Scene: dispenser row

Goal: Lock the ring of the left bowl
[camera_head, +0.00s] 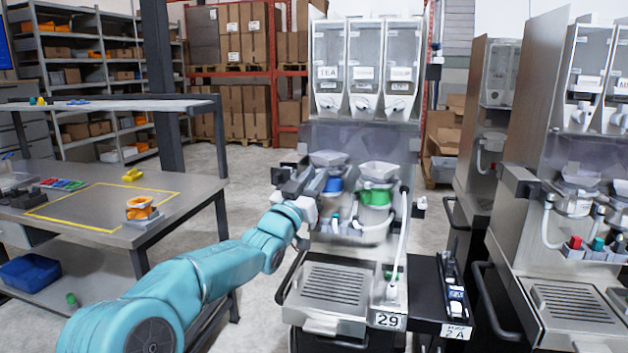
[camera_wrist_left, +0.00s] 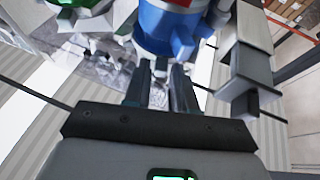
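The left bowl (camera_head: 328,159) is a pale funnel-like cup on the front of the dispenser, with a blue ring (camera_head: 334,184) below it. In the left wrist view the blue ring (camera_wrist_left: 160,28) fills the top middle, with a small blue tab (camera_wrist_left: 183,46) low on its right side. My left gripper (camera_head: 316,190) is beside the blue ring and partly hides it. In the left wrist view its two fingers (camera_wrist_left: 160,82) are apart, with nothing seen between them, just below the ring. Whether they touch it I cannot tell. My right gripper is not in view.
The second bowl (camera_head: 377,169) with a green ring (camera_head: 374,196) stands close on the right. A white hose (camera_head: 402,235) hangs beside it. A drip tray (camera_head: 338,285) lies below. A table (camera_head: 90,195) with small parts is at the left.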

